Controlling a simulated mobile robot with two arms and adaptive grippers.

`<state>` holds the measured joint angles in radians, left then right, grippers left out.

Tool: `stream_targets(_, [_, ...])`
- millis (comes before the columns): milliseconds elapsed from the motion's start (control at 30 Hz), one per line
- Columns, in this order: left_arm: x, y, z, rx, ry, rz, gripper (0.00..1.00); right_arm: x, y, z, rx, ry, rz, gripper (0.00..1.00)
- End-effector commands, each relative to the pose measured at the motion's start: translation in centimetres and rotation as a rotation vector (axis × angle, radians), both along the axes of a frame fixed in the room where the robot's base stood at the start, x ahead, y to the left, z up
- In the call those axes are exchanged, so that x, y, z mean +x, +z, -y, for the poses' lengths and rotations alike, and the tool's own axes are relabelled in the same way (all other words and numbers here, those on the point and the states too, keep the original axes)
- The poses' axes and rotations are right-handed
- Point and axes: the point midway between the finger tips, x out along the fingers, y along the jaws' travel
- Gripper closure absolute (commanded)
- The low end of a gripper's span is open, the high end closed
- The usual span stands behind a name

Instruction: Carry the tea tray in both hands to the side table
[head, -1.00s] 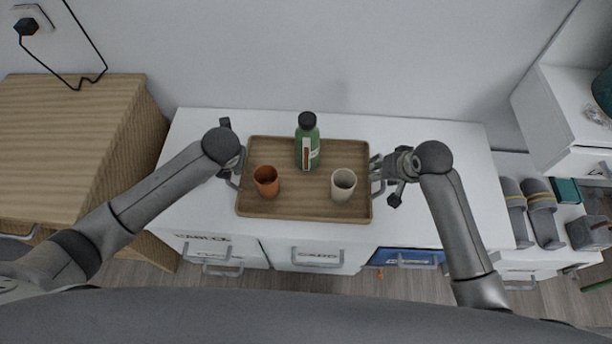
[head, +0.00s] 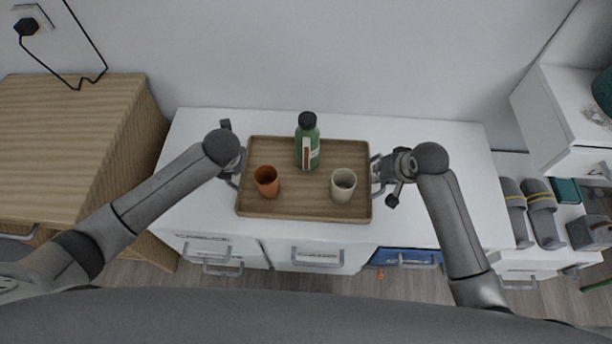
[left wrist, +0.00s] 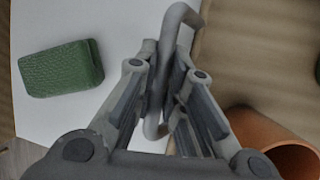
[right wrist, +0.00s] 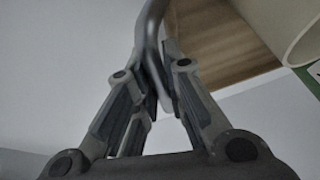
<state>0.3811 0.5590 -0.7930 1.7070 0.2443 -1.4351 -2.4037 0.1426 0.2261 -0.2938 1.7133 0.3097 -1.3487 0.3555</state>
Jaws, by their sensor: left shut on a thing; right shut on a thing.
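The wooden tea tray (head: 290,209) is level over the white desk top; I cannot tell whether it touches it. It carries an orange cup (head: 266,182) at left, a green bottle (head: 307,145) upright at the back and a cream cup (head: 343,186) at right. My left gripper (head: 236,163) is shut on the tray's left grey handle, which shows between its fingers in the left wrist view (left wrist: 165,80). My right gripper (head: 380,170) is shut on the right handle, also seen in the right wrist view (right wrist: 152,60). The arms partly hide both handles.
A wooden cabinet-like table (head: 70,140) with a clear top stands at the left. The white desk (head: 430,220) has bare room around the tray. A green box-like thing (left wrist: 60,68) lies near my left gripper. Grey slippers (head: 540,205) stand at the right.

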Motion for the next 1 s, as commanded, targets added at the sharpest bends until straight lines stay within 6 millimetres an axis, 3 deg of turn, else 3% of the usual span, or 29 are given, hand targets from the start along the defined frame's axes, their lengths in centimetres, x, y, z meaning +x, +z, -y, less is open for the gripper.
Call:
stream_targets(467, [0.1, 0.9, 0.0, 0.000, 0.000, 0.004, 1.00, 0.1, 0.9, 0.0, 0.002, 0.000, 0.005, 1.00])
stream_targets(1000, [0.1, 4.8, 0.0, 0.000, 0.000, 0.004, 1.00, 0.1, 4.8, 0.0, 0.001, -0.001, 0.005, 1.00])
